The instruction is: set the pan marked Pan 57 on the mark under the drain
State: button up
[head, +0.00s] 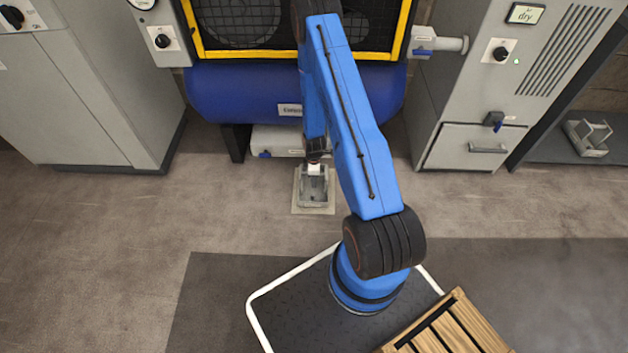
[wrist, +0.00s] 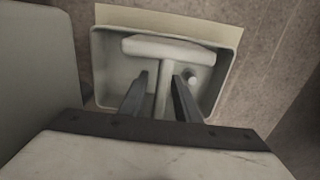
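A grey pan (head: 314,195) with a T-shaped handle (wrist: 172,52) sits on a beige square mark (head: 312,211) on the floor, in front of the blue tank. The wrist view shows the pan (wrist: 98,62) close up, with the mark (wrist: 205,25) showing past its far rim. No number is legible on the pan. My gripper (wrist: 161,82) is open over the pan, one finger on each side of the handle's stem. A gap shows at the left finger; the right finger looks very near the stem. The drain outlet itself cannot be made out.
The blue tank (head: 235,95) hangs low behind the pan, with a grey box (head: 280,142) under it. Another grey pan-like tray (head: 588,138) lies at the right. Grey cabinets (head: 95,100) flank the tank. A slatted wooden crate (head: 455,325) is at front right. Floor left is clear.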

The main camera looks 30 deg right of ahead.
notch_tip(320, 180, up, 12)
jog(key=shift+w+r, duration=0.1)
jog(key=shift+w, duration=0.05)
jog(key=s+a+r+m+t, duration=0.1)
jog(key=a+r+m, duration=0.15)
jog(key=r, duration=0.95)
jog(key=s+a+r+m, duration=0.1)
jog(key=a+r, duration=0.2)
jog(key=r, duration=0.9)
jog(key=s+a+r+m+t, duration=0.1)
jog(key=s+a+r+m, duration=0.15)
jog(key=r, duration=0.95)
jog(key=s+a+r+m+t, duration=0.1)
jog(key=s+a+r, duration=0.2)
jog(key=s+r, duration=0.35)
jog(key=s+a+r+m+t, duration=0.1)
jog(key=s+a+r, duration=0.1)
jog(key=s+r, duration=0.45)
jog(key=s+a+r+m, duration=0.1)
jog(key=s+r, duration=0.2)
jog(key=s, duration=0.3)
jog(key=s+a+r+m, duration=0.1)
jog(key=s+r+m, duration=0.1)
jog(key=s, duration=0.5)
jog(key=shift+a+r+t, duration=0.4)
jog(key=shift+r, duration=0.45)
